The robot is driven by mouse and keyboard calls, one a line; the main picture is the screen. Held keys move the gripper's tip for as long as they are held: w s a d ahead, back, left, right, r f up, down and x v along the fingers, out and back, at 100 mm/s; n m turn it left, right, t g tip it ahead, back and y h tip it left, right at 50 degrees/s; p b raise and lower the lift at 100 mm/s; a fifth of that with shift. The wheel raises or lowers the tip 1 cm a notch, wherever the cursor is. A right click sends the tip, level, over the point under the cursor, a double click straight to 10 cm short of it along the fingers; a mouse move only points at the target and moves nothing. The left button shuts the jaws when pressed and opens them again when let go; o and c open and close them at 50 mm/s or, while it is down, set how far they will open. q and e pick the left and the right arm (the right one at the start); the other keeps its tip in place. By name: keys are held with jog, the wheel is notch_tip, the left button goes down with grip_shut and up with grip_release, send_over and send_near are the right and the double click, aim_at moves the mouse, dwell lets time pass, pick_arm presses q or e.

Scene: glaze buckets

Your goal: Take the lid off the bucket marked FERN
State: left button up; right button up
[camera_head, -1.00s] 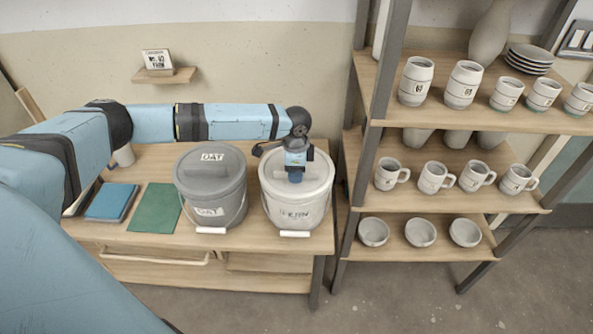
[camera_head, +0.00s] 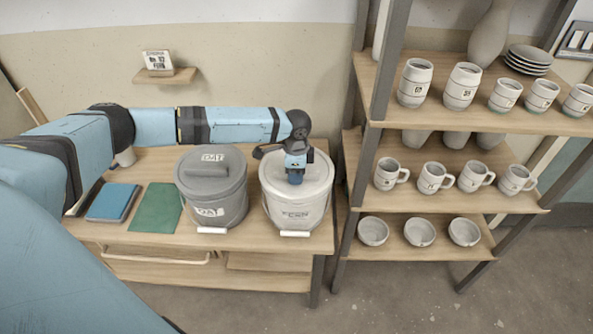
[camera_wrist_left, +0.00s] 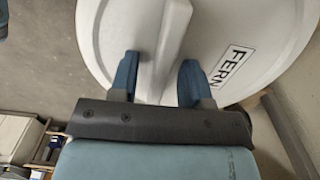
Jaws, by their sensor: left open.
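The pale bucket marked FERN (camera_head: 297,214) stands upright on the wooden bench, with its pale lid (camera_head: 319,172) on top. In the left wrist view the lid (camera_wrist_left: 260,25) carries a FERN label (camera_wrist_left: 235,68) and a raised ridge-like handle (camera_wrist_left: 170,45). My left gripper (camera_head: 295,181) is over the lid's middle and hides the handle in the head view. In the left wrist view its open fingers (camera_wrist_left: 160,72) are on either side of the handle, with gaps visible. My right gripper is not in view.
A darker grey lidded bucket (camera_head: 212,187) marked OAT stands close at the left. Blue (camera_head: 114,203) and green (camera_head: 157,208) flat items lie further left. A shelf rack (camera_head: 440,220) with mugs and bowls stands close at the right. A small sign (camera_head: 158,62) sits on a wall ledge.

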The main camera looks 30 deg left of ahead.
pick_arm(q)
grip_shut()
